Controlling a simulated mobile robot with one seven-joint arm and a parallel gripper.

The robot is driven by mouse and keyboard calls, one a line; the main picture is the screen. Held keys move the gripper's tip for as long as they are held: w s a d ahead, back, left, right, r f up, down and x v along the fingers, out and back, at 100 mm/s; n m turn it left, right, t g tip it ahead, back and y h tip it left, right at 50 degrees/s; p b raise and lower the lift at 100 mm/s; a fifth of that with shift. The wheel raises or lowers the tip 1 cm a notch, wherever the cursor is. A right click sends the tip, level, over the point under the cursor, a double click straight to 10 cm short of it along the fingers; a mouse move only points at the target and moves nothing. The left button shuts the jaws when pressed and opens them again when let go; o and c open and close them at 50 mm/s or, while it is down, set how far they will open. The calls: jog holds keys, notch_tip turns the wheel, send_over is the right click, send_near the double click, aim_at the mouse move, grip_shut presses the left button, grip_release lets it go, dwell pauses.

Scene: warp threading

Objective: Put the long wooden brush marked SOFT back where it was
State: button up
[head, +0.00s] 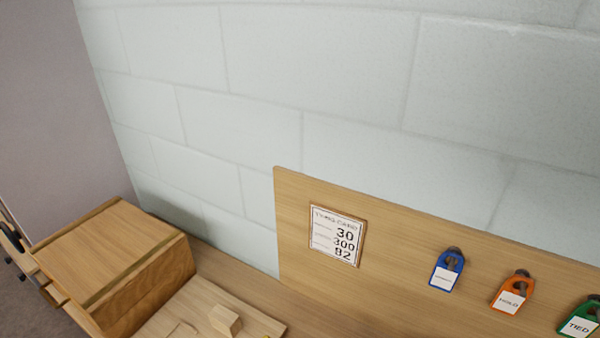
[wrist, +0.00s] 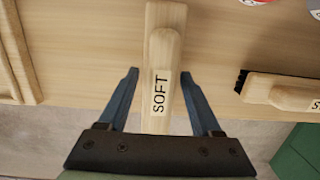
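The wooden brush marked SOFT (wrist: 159,75) shows in the wrist view, pale and long, running from the top edge down toward my gripper. Its lettered handle reaches across the wooden table's front edge. My gripper (wrist: 159,76) is open, with one blue-grey finger on each side of the handle. A gap shows on the left; the right fingertip is close to the wood, and I cannot tell if it touches. Neither the brush nor my gripper is in the head view.
Another wooden brush (wrist: 285,92) with dark bristles lies to the right, its label cut off. The wooden table (wrist: 90,50) has a raised frame (wrist: 17,50) at left. The head view shows a wooden box (head: 115,255), a card (head: 337,236) and coloured tags (head: 446,270) on a board.

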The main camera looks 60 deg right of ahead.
jog(key=shift+o, duration=0.8)
notch_tip(320, 180, up, 12)
jog(key=a+p, duration=0.1)
jog(key=shift+a, duration=0.25)
jog(key=shift+s+r, duration=0.1)
